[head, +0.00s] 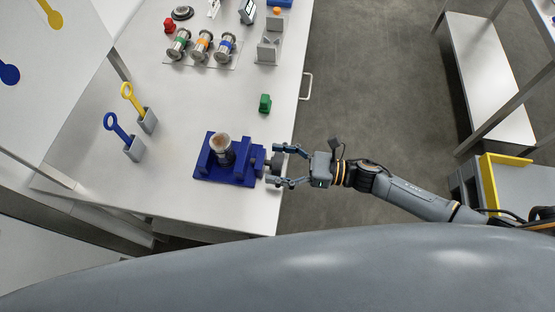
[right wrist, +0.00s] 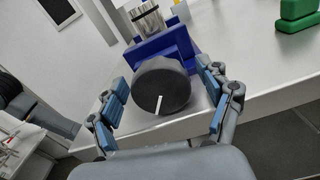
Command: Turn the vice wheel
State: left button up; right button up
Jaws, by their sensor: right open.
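The blue vice (head: 229,171) sits near the right edge of the white table and holds a metal cylinder (head: 222,146) upright. Its dark round wheel (right wrist: 161,86) faces me in the right wrist view, with a white line at its lower part. In the head view the wheel (head: 275,164) is at the vice's right side. My right gripper (head: 286,165) is open, with one finger on each side of the wheel. In the right wrist view the fingers (right wrist: 160,98) appear apart from the wheel. My left gripper is not in view.
A green block (head: 265,103) stands beyond the vice near the table edge. Blue and yellow tools sit in grey holders (head: 133,149) to the left.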

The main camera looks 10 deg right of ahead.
jog(key=c, duration=1.2)
jog(key=shift+f+m+b, duration=0.1)
jog(key=shift+m+b, duration=0.4)
jog(key=shift+m, duration=0.1)
jog(key=m+b, duration=0.1)
jog(key=m, duration=0.2)
jog(key=o, duration=1.2)
